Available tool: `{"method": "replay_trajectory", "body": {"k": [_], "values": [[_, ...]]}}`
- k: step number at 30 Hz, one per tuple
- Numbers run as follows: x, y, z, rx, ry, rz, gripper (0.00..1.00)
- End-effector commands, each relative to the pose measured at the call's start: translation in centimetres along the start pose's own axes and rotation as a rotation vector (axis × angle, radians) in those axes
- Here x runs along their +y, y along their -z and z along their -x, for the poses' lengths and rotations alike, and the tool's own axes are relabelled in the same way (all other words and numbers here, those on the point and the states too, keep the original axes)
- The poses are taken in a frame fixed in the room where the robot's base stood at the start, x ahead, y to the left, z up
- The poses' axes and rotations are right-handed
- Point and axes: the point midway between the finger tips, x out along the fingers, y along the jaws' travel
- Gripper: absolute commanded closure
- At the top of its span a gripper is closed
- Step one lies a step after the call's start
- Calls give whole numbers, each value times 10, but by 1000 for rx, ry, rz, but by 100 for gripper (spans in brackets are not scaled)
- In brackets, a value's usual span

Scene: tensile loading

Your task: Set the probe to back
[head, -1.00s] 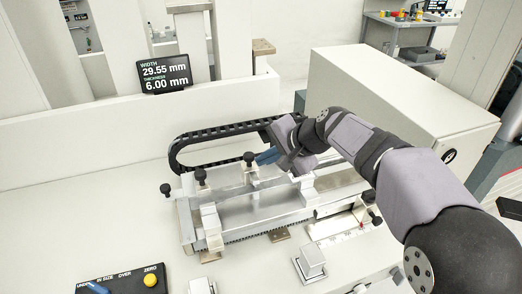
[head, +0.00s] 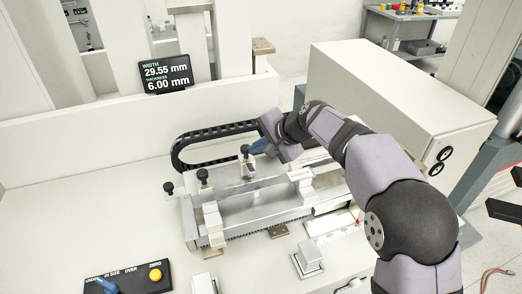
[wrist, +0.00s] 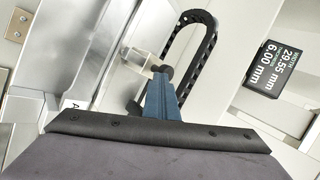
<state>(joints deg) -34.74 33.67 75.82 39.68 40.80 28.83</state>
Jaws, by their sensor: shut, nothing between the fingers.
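The probe appears to be the small metal block (head: 249,168) with a black knob (head: 245,150) on top, on the silver measuring fixture (head: 265,192). My gripper (head: 252,149) has blue fingers that are closed together, with nothing seen between them. Its tips are right beside the knob, on its right in the head view. In the wrist view, the gripper (wrist: 160,78) points at the dark knob (wrist: 164,71), with the tips at or very close to it. I cannot tell whether they touch.
A black cable chain (head: 180,150) curves behind the fixture. A display (head: 166,73) reads 29.55 mm and 6.00 mm. A large white box (head: 400,95) stands right.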

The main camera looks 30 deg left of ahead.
Motion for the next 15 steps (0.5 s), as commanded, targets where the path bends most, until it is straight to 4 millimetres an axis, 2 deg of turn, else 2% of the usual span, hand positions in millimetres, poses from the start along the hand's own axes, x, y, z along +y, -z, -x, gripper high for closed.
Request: {"method": "replay_trajectory", "body": {"k": [1, 6, 15], "values": [[-9, 4, -1, 0, -1, -1, 100], [-21, 13, -14, 0, 0, 0, 100], [-23, 16, -22, 1, 1, -1, 100]]}}
